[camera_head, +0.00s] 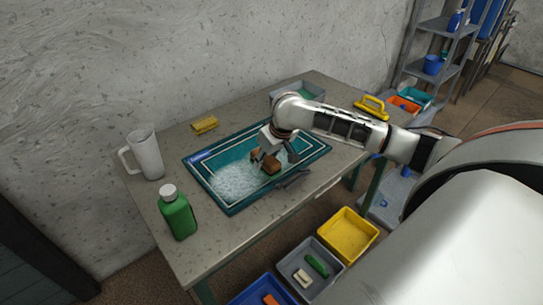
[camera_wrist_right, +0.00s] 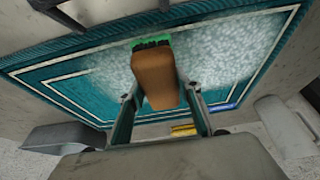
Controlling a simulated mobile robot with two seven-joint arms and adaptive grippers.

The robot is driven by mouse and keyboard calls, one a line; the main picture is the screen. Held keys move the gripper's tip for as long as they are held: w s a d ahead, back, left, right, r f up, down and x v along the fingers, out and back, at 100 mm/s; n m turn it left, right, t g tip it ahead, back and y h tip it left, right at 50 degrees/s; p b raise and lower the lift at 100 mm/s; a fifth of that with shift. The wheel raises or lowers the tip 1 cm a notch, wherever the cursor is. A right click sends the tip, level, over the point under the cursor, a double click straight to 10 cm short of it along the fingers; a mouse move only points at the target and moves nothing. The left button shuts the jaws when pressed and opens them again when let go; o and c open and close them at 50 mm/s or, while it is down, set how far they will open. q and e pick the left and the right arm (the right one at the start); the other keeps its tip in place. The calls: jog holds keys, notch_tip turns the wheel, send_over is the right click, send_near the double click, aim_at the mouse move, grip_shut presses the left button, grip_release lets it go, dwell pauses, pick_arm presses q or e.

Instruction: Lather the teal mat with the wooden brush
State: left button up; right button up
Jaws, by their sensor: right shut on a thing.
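The teal mat (camera_head: 227,208) lies flat on the table, with white border lines and a small blue label at one corner. White foam covers its left and middle part in the head view; the right part shows mostly bare teal. My right gripper (camera_head: 263,158) is over the middle of the mat, shut on the wooden brush (camera_head: 271,166). I cannot tell whether the bristles touch the mat. My left gripper is not in view.
On the table (camera_head: 160,210) stand a white pitcher (camera_head: 146,155), a green bottle (camera_head: 177,214), a yellow block (camera_head: 204,124) and a grey tray (camera_head: 312,91) at the back. A dark grey item (camera_head: 293,180) lies at the mat's near edge. Bins (camera_head: 347,234) stand below on the floor side.

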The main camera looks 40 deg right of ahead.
aim_at(279, 157)
jog(key=shift+s+a+f, duration=0.15)
jog(key=shift+s+a, duration=0.05)
jog(key=shift+a, duration=0.75)
jog(key=shift+w+d, duration=0.15)
jog(key=shift+d, duration=1.05)
jog(key=shift+w+d, duration=0.1)
jog(key=shift+d, duration=1.05)
jog(key=shift+w+d, duration=0.1)
jog(key=shift+d, duration=1.85)
jog(key=shift+w+d+r, duration=0.1)
jog(key=shift+r, duration=2.2)
